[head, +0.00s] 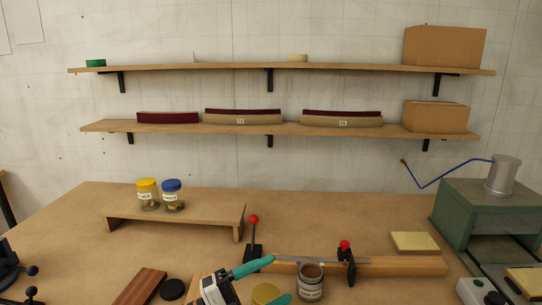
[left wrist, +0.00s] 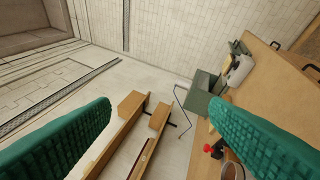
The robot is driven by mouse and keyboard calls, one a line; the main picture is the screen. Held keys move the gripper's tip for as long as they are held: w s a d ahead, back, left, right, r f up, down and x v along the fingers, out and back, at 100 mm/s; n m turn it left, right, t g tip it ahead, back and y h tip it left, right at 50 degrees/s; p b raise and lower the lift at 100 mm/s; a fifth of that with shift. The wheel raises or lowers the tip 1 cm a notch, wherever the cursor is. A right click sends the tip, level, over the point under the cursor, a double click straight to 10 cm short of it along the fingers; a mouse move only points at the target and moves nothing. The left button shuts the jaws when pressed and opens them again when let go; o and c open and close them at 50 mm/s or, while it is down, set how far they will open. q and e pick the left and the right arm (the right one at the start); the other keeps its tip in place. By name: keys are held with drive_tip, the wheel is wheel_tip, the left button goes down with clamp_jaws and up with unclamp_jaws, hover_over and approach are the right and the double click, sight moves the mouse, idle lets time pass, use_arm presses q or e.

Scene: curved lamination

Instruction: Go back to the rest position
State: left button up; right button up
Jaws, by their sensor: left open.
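My left gripper (head: 280,278) is at the bottom middle of the head view, over the bench's front part. Its two teal fingers are spread apart, with a white body behind them. In the left wrist view the gripper (left wrist: 160,108) has textured teal fingers wide apart, with nothing held between them. An open jar of brown content (head: 311,281) stands just right of the fingers; I cannot tell the exact gap. A gold lid (head: 265,293) lies between the fingers in the picture. My right gripper is not in view.
A wooden form with red-knobbed clamps (head: 347,262) lies behind the jar. A low riser (head: 225,214) carries two jars. A green machine (head: 462,212) stands at right. A dark wood block (head: 140,287) and black disc (head: 172,289) lie front left. Two wall shelves (head: 280,129) hang behind.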

use_arm(q)
drive_tip(key=w+a+f+n+t+y, duration=0.1)
drive_tip(key=a+n+t+y, duration=0.45)
drive_tip(key=n, duration=0.25)
drive_tip(key=w+a+f+n+t+y, duration=0.2)
drive_tip(key=a+n+t+y, duration=0.3)
drive_tip(key=n, duration=0.4)
drive_tip(key=s+a+f+n+g+y, duration=0.2)
drive_tip(key=s+a+f+n+y, duration=0.15)
drive_tip(key=f+y, duration=0.2)
drive_tip(key=s+a+f+n+g+y, duration=0.3)
drive_tip(key=a+f+n+y, duration=0.1)
drive_tip(key=f, duration=0.3)
drive_tip(key=s+a+f+n+g, duration=0.1)
drive_tip(key=s+f+g, duration=0.45)
drive_tip(key=s, duration=0.45)
drive_tip(key=s+a+f+g, duration=0.1)
drive_tip(key=s+f+g, duration=0.5)
drive_tip(key=s, duration=0.4)
wheel_tip(320, 180, down, 25)
drive_tip(key=s+a+f+g, duration=0.1)
drive_tip(key=s+a+f, duration=0.2)
drive_tip(key=s+f, duration=1.3)
drive_tip(key=shift+s+f+h+p, duration=0.3)
drive_tip(key=shift+s, duration=0.15)
